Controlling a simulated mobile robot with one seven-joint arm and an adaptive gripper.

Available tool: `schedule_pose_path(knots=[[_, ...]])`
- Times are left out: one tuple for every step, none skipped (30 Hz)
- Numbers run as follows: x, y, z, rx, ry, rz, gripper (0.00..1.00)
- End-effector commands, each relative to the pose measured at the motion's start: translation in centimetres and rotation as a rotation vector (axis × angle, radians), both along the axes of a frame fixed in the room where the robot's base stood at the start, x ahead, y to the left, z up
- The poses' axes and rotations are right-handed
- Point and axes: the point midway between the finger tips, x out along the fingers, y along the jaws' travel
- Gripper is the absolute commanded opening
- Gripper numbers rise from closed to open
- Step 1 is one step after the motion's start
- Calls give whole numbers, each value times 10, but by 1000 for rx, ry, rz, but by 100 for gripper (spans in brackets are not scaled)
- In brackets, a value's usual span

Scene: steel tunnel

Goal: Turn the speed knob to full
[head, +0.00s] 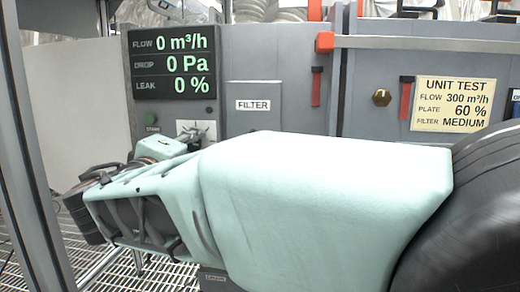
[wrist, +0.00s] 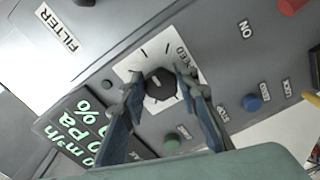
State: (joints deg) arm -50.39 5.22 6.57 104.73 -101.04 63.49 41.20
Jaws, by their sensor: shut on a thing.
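The black speed knob (wrist: 159,86) sits on a white dial plate (wrist: 150,55) with tick marks, in the wrist view. The word beside it is partly covered by a finger. My gripper (wrist: 159,76) has one fingertip on each side of the knob and is shut on it. The knob's pointer is too small to read surely. The display (head: 172,63) reads flow 0 m³/h, drop 0 Pa and leak 0 %.
A green button (wrist: 171,141) and a blue button (wrist: 252,102) flank the dial. A red part (wrist: 291,5) is at the top right. A UNIT TEST card (head: 452,104) lists flow 300, plate 60 % and filter medium. A grey post (head: 35,150) stands at left.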

Motion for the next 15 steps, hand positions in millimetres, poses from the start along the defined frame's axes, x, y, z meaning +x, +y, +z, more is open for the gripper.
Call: schedule_pose_path(knots=[[-1,1,1,3,-1,3,4],[-1,1,1,3,-1,3,4],[-1,1,1,3,-1,3,4],[-1,1,1,3,-1,3,4],[-1,1,1,3,-2,4,4],[0,1,1,3,-2,4,4],[0,1,1,3,-2,4,4],[0,1,1,3,-2,4,4],[0,1,1,3,-2,4,32],[0,1,1,3,-2,4,35],[-1,1,1,3,-1,3,38],[0,1,1,3,-1,3,43],[0,1,1,2,-1,3,46],[0,1,1,2,-1,3,46],[0,1,1,2,-1,2,46]])
